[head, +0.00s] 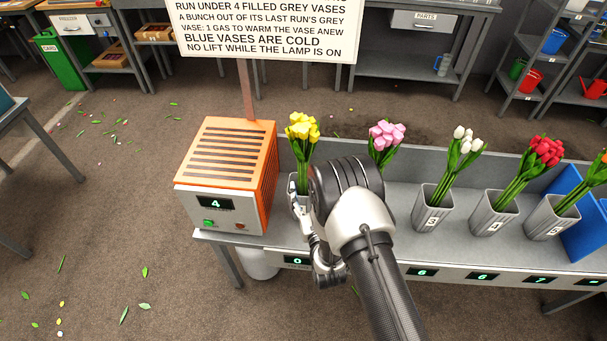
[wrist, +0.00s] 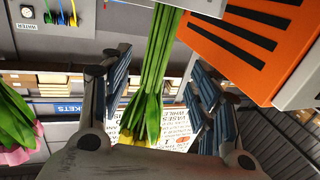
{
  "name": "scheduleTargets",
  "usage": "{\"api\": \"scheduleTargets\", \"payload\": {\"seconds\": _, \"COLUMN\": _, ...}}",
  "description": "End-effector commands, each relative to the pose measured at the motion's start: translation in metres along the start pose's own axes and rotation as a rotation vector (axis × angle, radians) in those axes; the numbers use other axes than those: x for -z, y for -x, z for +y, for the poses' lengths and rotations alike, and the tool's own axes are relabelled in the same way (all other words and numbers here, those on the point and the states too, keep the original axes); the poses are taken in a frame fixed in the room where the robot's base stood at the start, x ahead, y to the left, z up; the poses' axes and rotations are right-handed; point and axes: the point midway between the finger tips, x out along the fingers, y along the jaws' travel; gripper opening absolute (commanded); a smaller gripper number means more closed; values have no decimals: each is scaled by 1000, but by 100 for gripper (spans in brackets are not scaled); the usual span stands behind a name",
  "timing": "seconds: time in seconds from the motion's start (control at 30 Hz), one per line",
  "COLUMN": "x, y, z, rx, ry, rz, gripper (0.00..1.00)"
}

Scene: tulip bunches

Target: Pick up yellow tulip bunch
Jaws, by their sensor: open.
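The yellow tulip bunch (head: 302,127) stands upright at the left end of the bench, next to the orange machine. Its vase is mostly hidden behind my gripper and arm in the head view. My gripper (head: 304,203) is at the vase and the lower stems. In the wrist view, which is turned upside down, the bunch's green stems (wrist: 160,55) run between the two fingers of my gripper (wrist: 160,78). Gaps show beside the stems, so the fingers are open. Some yellow of the bunch shows low in that view.
The orange machine (head: 226,165) stands close left, its display reading 4. A sign (head: 268,30) rises behind it. Pink tulips (head: 386,135), white tulips (head: 465,140) and red tulips (head: 538,155) stand to the right. A grey vase (head: 432,210) holds the white ones. Displays line the bench front; the leftmost reads 0.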

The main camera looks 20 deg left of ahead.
Motion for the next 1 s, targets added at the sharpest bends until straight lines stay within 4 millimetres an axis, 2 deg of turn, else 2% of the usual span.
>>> {"api": "scheduleTargets", "payload": {"seconds": 0.1, "x": -1, "y": -17, "z": 0, "rx": -1, "ry": 0, "rz": 2, "gripper": 56}}
{"api": "scheduleTargets", "payload": {"seconds": 0.37, "x": -7, "y": -35, "z": 1, "rx": -1, "ry": 0, "rz": 0, "gripper": 56}}
{"api": "scheduleTargets", "payload": {"seconds": 0.5, "x": -17, "y": -56, "z": 2, "rx": 0, "ry": 1, "rz": 1, "gripper": 56}}
{"api": "scheduleTargets", "payload": {"seconds": 0.63, "x": -15, "y": -72, "z": 2, "rx": 0, "ry": 1, "rz": 1, "gripper": 56}}
{"api": "scheduleTargets", "payload": {"seconds": 0.93, "x": -13, "y": -76, "z": 2, "rx": 0, "ry": 1, "rz": -1, "gripper": 56}}
{"api": "scheduleTargets", "payload": {"seconds": 1.0, "x": -14, "y": -76, "z": 2, "rx": 0, "ry": 1, "rz": -1, "gripper": 51}}
